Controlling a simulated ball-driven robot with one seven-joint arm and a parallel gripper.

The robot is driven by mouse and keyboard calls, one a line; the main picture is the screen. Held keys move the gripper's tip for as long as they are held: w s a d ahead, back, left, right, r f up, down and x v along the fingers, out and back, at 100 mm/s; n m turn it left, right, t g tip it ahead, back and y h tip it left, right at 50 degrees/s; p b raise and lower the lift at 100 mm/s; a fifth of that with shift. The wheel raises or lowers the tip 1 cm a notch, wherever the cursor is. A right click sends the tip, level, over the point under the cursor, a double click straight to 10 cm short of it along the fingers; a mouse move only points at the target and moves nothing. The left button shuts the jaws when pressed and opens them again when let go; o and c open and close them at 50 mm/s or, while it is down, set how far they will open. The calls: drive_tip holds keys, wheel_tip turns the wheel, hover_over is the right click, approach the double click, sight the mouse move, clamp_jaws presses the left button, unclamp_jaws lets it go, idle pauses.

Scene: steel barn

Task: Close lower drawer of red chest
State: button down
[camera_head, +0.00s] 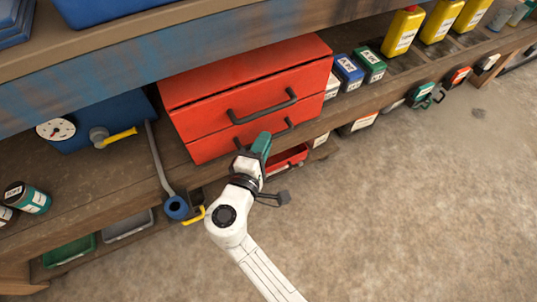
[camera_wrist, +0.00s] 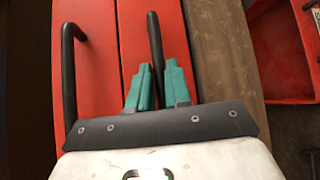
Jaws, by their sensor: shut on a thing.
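The red chest (camera_head: 235,75) sits on a wooden shelf and has two drawers, each with a dark bar handle. The upper drawer (camera_head: 200,117) looks shut. The lower drawer (camera_head: 210,148) looks nearly level with the upper one; I cannot tell whether a small gap is left. My gripper (camera_head: 264,140) is at the lower drawer's front. In the wrist view, its teal fingers (camera_wrist: 160,82) are shut on the lower drawer handle (camera_wrist: 155,35), which passes between them. The upper handle (camera_wrist: 69,75) is left of the fingers there. My gripper hides part of the lower handle in the head view.
A blue box with a dial (camera_head: 95,125) and a long-handled tool (camera_head: 160,160) are left of the chest. Small boxes (camera_head: 348,72) and yellow bottles (camera_head: 402,35) stand to its right. A red bin (camera_head: 287,158) is below the shelf. The floor (camera_head: 420,210) at right is clear.

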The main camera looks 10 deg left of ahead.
drive_tip(key=shift+w+a, duration=0.2)
drive_tip(key=shift+w, duration=0.1)
drive_tip(key=c, duration=1.1)
unclamp_jaws()
drive_tip(key=shift+a, duration=0.1)
drive_tip(key=p+v, duration=0.3)
drive_tip(key=v, duration=0.7)
drive_tip(key=shift+s, duration=0.35)
drive_tip(key=shift+a, duration=0.1)
